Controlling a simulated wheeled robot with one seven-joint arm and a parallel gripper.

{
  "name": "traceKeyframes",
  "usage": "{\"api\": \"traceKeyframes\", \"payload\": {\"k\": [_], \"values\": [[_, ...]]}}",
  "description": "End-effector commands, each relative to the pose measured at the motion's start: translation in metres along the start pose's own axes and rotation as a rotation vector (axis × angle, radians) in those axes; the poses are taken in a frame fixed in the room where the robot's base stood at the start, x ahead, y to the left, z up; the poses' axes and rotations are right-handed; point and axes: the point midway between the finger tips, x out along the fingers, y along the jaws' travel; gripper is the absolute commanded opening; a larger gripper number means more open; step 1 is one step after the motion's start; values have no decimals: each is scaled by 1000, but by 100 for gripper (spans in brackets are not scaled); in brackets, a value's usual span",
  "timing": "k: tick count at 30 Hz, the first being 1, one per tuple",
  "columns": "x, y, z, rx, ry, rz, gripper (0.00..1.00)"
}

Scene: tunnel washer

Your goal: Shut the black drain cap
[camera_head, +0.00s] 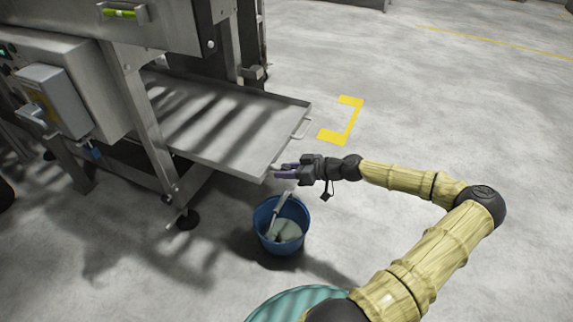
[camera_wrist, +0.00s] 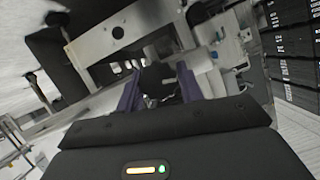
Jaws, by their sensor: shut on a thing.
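My gripper (camera_head: 284,170) has purple fingers and is at the near right corner of the metal tray, just above the blue bucket. In the wrist view, a black piece (camera_wrist: 156,76), which looks like the black drain cap, lies between the purple fingers, and my gripper is shut on it. A pale grey pipe (camera_head: 280,202) runs from below the tray corner down into the blue bucket (camera_head: 266,236). It seems to show right of the fingers in the wrist view (camera_wrist: 209,82). Whether the cap is seated on its opening is hidden by my fingers.
Grey liquid fills part of the bucket. A machine leg (camera_head: 146,115) stands left. A teal round thing (camera_head: 285,303) is at the bottom. Floor to the right is clear.

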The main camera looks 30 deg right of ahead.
Motion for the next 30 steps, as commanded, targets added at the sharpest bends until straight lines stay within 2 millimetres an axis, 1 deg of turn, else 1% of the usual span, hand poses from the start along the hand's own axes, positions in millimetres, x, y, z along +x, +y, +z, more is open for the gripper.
{"api": "traceKeyframes", "payload": {"k": [1,2,30], "values": [[-2,0,-6,39,1,-14,14],[-2,0,-6,63,1,-24,14],[0,4,0,881,0,-363,14]]}}
